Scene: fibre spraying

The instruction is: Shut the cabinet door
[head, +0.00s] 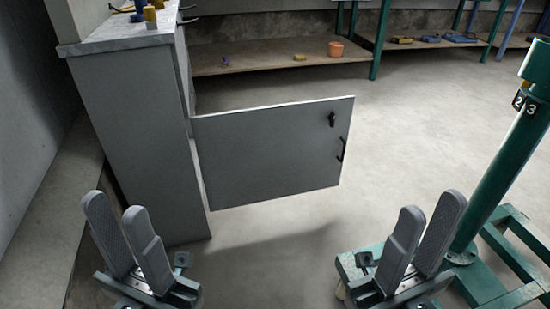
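The grey cabinet (142,130) stands at the left with a marble-like top. Its door (262,158) stands wide open, swung out to the right from the cabinet's front edge. A dark lock (332,119) and a dark handle (341,150) are near the door's free right edge. My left gripper (118,222) is in the lower left, in front of the cabinet's lower side, with fingers apart and nothing between them. My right gripper (427,222) is in the lower right, below and right of the door, fingers apart and empty. The inside of the cabinet is hidden.
A green post on a frame (500,170) stands at the right, close to my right gripper. A low wooden shelf (270,65) with an orange pot (336,48) is at the back. Yellow and blue items (150,14) stand on the cabinet top.

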